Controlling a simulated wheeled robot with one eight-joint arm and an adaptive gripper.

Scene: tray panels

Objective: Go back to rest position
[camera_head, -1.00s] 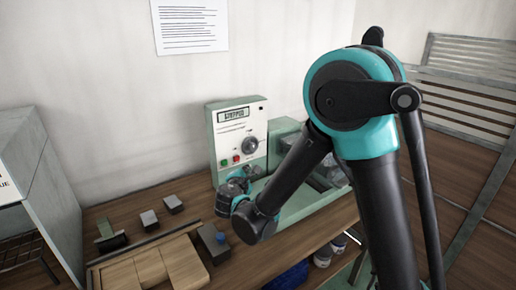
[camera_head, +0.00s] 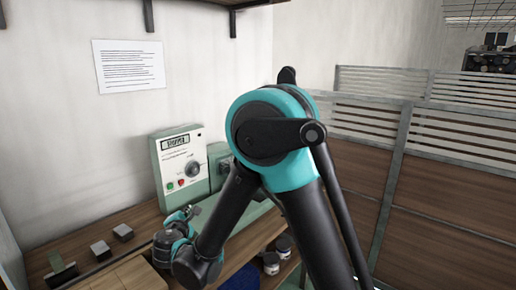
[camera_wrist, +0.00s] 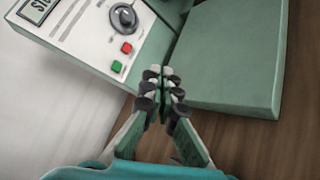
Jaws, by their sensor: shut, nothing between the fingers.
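My gripper (camera_wrist: 160,82) shows in the wrist view with its fingertips together and nothing between them. It is over the wooden bench, in front of the green machine (camera_wrist: 95,50) with its dial and its red and green buttons. I cannot tell whether the fingertips touch anything. In the head view my arm is folded, with its teal elbow high in the middle and its wrist low near the machine (camera_head: 163,178).
The bench (camera_head: 138,217) carries small grey blocks (camera_head: 123,232) and a light wooden tray (camera_head: 125,277) at lower left. A green box (camera_wrist: 228,60) lies right of the control panel. Slatted panels (camera_head: 455,175) stand at right. A shelf (camera_head: 235,4) hangs above.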

